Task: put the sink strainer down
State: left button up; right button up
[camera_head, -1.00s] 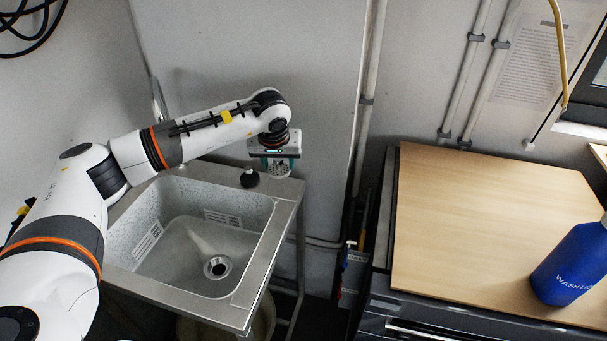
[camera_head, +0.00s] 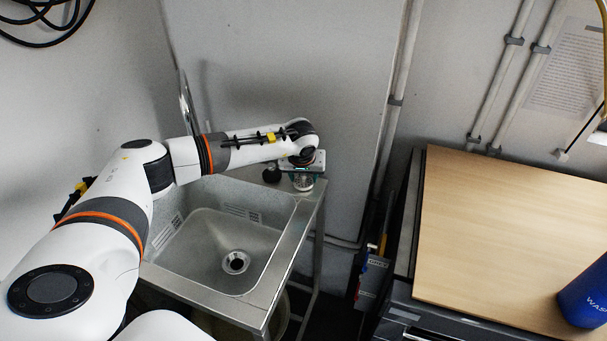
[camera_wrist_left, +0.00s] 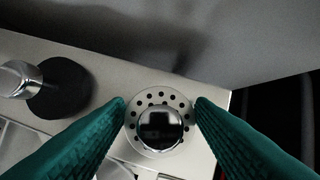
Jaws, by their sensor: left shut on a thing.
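The sink strainer (camera_wrist_left: 158,122) is a round metal disc with a ring of holes and a shiny dome in its middle. It sits between the two green fingers of my left gripper (camera_wrist_left: 160,104), which is shut on it. In the head view the strainer (camera_head: 304,184) shows under my left gripper (camera_head: 303,178), at the back right corner of the sink's rim (camera_head: 292,228). It is over or on the rim; I cannot tell whether it touches. My right gripper is not in view.
A black round tap base (camera_head: 271,174) stands on the rim left of the strainer; it also shows in the wrist view (camera_wrist_left: 60,88). The basin has an open drain (camera_head: 235,263). A wooden top (camera_head: 500,230) with a blue bottle (camera_head: 586,292) is at right. The wall is close behind.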

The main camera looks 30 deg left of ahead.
pick_arm(q)
jog(key=shift+f, duration=0.25)
jog(key=o, duration=1)
jog(key=shift+c, duration=0.2)
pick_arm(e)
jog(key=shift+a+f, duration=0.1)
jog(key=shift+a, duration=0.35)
pick_arm(q)
jog(key=shift+r, duration=0.55)
jog(key=b+v, duration=0.1)
jog(key=v, duration=1)
jog(key=shift+s, duration=0.2)
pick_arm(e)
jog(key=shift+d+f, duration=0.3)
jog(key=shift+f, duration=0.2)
pick_arm(q)
jog(key=shift+d, duration=0.1)
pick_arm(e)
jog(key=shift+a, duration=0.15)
